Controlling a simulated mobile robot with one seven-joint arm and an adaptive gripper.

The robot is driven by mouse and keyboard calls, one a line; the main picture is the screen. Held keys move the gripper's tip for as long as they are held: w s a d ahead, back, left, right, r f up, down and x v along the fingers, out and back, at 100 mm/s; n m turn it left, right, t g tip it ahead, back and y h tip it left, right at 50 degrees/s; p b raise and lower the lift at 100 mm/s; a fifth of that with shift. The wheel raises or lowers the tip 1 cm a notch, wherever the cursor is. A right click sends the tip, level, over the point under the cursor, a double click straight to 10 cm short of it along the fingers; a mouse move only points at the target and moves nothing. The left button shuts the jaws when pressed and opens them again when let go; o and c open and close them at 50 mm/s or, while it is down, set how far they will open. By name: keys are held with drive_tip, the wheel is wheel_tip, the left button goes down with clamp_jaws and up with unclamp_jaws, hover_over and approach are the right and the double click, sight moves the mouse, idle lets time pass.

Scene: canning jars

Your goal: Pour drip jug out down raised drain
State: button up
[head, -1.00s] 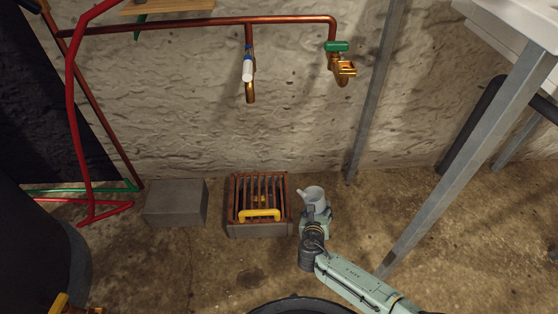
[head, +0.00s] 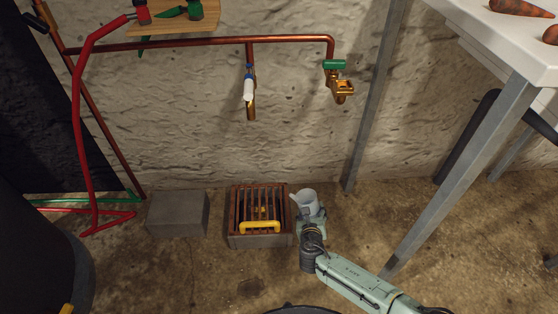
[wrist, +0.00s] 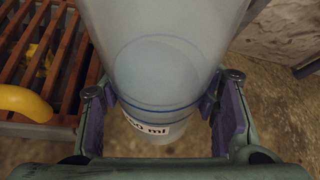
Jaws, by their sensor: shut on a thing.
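The drip jug (head: 306,203) is a pale, translucent jug with its spout toward the left. My gripper (head: 311,222) is shut on it and holds it just right of the raised drain (head: 258,241). In the wrist view the jug (wrist: 165,55) is between my finger pads (wrist: 163,105), with blue lines and a partly hidden "ml" label. The drain is a grey block topped by a grate of copper-brown bars, which also shows at the left of the wrist view (wrist: 52,75). The jug appears slightly tilted to the left. I cannot tell how much liquid is inside.
A yellow handle (head: 260,227) rises at the grate's front. A grey block (head: 178,214) stands left of the drain. Taps hang from a copper pipe (head: 200,43) on the wall above. A metal table leg (head: 465,170) stands to the right. The floor before the drain is clear.

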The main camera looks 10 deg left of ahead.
drive_tip(key=w+a+r+n+g+y+p, duration=0.1)
drive_tip(key=w+a+r+n+y+p, duration=0.2)
drive_tip(key=a+r+p, duration=0.3)
drive_tip(key=w+a+r+n+g+y+p, duration=0.2)
drive_tip(key=w+a+r+n+y+p, duration=0.1)
drive_tip(key=w+a+r+n+p, duration=0.2)
drive_tip(key=shift+w+a+r+n+p, duration=0.25)
drive_tip(key=shift+a+r+n+p, duration=0.15)
drive_tip(key=shift+r+p, duration=1.3)
drive_tip(key=shift+r+b, duration=0.3)
drive_tip(key=shift+b, duration=0.15)
drive_tip(key=r+p, duration=0.1)
drive_tip(key=p, duration=0.1)
drive_tip(key=d+r+n+h+p, duration=0.1)
drive_tip(key=p, duration=0.2)
drive_tip(key=shift+w+r+t+p, duration=0.1)
drive_tip(key=shift+w+t+p, duration=0.1)
drive_tip(key=shift+t+p, duration=0.15)
